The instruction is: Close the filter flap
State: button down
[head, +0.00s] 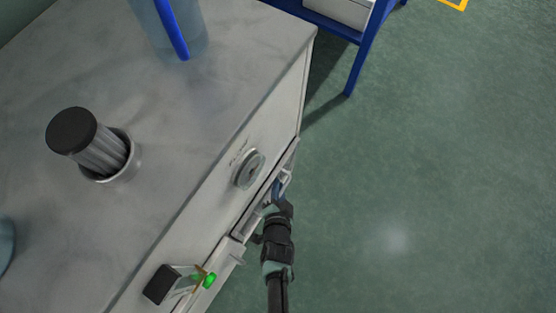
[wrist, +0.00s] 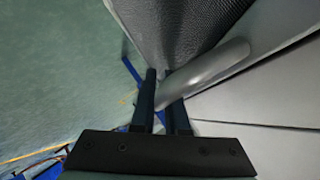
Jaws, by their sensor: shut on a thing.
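The filter flap (head: 256,207) is on the front side of the grey machine, seen in the head view as a narrow light panel with a dark gap along it. It appears to stand slightly out from the front; its exact angle is hard to tell. My gripper (head: 278,192) is at the flap's outer side, near its far end. In the wrist view, my gripper (wrist: 163,86) is shut on a curved grey handle (wrist: 207,72). A dark mesh surface (wrist: 185,25) lies just beyond the handle. The fingers hide part of the grip.
The machine top (head: 190,125) holds a black-capped cylinder (head: 72,130) in a round socket and a bluish container (head: 170,25). A round knob (head: 248,169) and a green button (head: 209,280) are on the front. A blue-framed table (head: 356,60) stands beyond. Floor at right is clear.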

jog(key=shift+w+a+r, duration=0.2)
jog(key=shift+w+a, duration=0.4)
jog(key=shift+a, duration=0.25)
jog(key=c, duration=1.2)
grip_release()
jog(key=shift+y, duration=0.3)
jog(key=p+v, duration=0.5)
jog(key=v, duration=0.8)
jog(key=shift+s+d+f, duration=0.25)
jog(key=shift+s+d, duration=0.3)
